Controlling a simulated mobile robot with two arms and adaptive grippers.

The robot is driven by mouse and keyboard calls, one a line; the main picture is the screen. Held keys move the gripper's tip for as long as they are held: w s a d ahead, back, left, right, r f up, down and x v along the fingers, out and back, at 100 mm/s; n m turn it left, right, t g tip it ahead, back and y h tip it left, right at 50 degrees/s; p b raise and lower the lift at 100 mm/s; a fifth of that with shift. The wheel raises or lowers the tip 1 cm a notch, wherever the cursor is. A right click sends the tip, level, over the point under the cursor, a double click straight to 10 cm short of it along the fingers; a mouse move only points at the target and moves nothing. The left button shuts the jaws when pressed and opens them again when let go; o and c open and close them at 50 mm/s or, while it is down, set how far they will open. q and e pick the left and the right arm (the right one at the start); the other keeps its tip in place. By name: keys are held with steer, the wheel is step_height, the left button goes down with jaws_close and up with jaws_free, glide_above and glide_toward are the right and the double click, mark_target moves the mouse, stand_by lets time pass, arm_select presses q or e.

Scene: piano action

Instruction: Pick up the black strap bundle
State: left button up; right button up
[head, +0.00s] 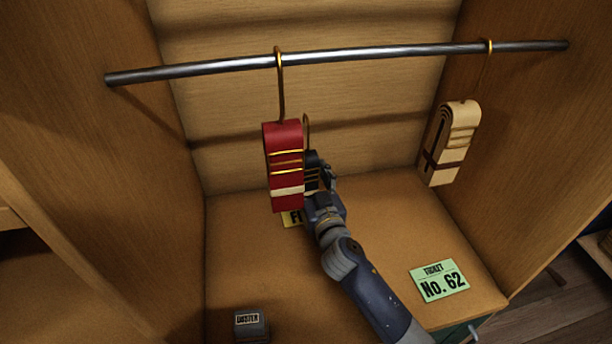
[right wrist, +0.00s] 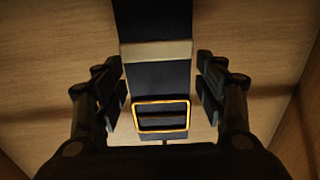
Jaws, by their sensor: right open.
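The black strap bundle (right wrist: 155,77) shows in the right wrist view as a dark strap with a beige band and a gold rectangular buckle. In the head view the black bundle (head: 311,180) hangs behind the red one, mostly hidden by it and by my right gripper (head: 323,180). In the right wrist view, the fingers of my right gripper (right wrist: 160,92) are open, one on each side of the bundle, with visible gaps. My left gripper is not in view.
A red strap bundle (head: 284,150) hangs close in front, and a cream bundle (head: 452,140) hangs at right, both from the metal rod (head: 390,54).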

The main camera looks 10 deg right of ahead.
steer(key=shift+w, duration=0.15)
steer(key=c, duration=1.3)
steer(key=shift+r, duration=0.15)
